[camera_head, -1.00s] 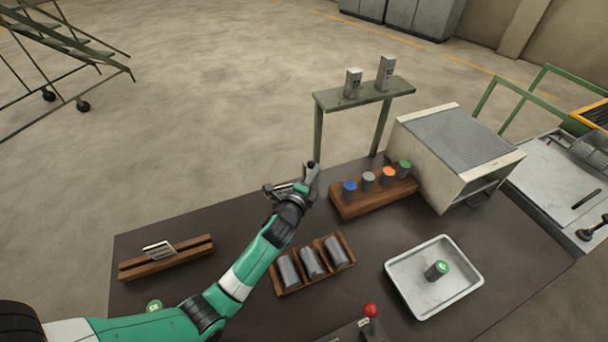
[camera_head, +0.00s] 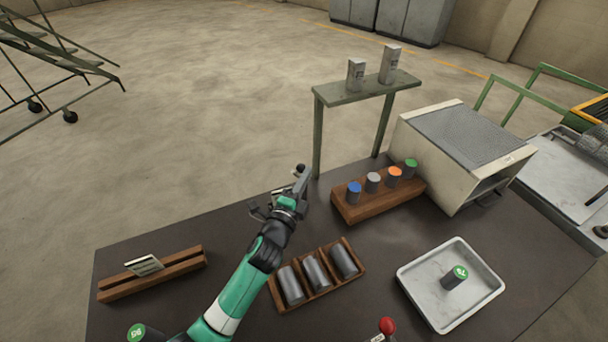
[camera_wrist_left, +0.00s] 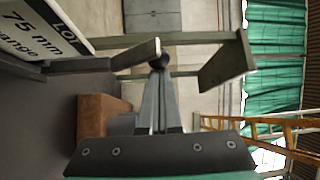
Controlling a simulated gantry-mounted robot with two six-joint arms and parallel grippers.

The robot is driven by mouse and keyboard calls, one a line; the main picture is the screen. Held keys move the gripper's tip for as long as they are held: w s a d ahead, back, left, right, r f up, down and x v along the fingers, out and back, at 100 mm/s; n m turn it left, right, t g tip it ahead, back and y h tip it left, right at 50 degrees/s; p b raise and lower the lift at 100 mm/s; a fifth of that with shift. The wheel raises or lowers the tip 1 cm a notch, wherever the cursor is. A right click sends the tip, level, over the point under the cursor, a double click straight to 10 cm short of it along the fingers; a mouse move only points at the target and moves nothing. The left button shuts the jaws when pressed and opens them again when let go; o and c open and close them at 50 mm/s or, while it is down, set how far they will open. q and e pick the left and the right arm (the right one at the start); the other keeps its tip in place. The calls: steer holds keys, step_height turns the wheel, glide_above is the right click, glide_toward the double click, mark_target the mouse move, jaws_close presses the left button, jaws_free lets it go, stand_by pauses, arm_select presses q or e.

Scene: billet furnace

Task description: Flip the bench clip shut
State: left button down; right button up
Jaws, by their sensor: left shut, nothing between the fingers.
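My left gripper (camera_head: 302,180) is at the back edge of the dark bench, left of the shelf stand. In the left wrist view its fingers (camera_wrist_left: 157,72) are together with nothing between them. A small dark rounded knob (camera_wrist_left: 160,60) shows right at the fingertips, next to a grey bar with a pale end (camera_wrist_left: 138,54); these look like parts of the bench clip, but I cannot tell whether they touch the fingers. A white card reading LOT 75 mm (camera_wrist_left: 45,30) is close by. In the head view my gripper hides most of the clip. My right gripper is not in view.
A wooden rack with colour-topped cylinders (camera_head: 378,205) stands right of the gripper, below the green shelf (camera_head: 365,90). A three-slot wooden holder (camera_head: 318,285), white tray (camera_head: 410,285), slotted wooden block (camera_head: 150,278) and box furnace (camera_head: 450,165) are also on the bench.

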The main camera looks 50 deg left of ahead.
arm_select(q)
steer(key=shift+s+a+f+p, duration=0.2)
steer(key=shift+s+a+f, duration=0.1)
steer(key=shift+s+f, duration=0.45)
steer(key=shift+s+a+f+p, duration=0.2)
steer(key=shift+s+f, duration=0.3)
steer(key=shift+s, duration=0.45)
steer(key=shift+a+f, duration=0.1)
steer(key=shift+s, duration=0.1)
steer(key=v, duration=0.7)
steer(key=shift+s, duration=0.2)
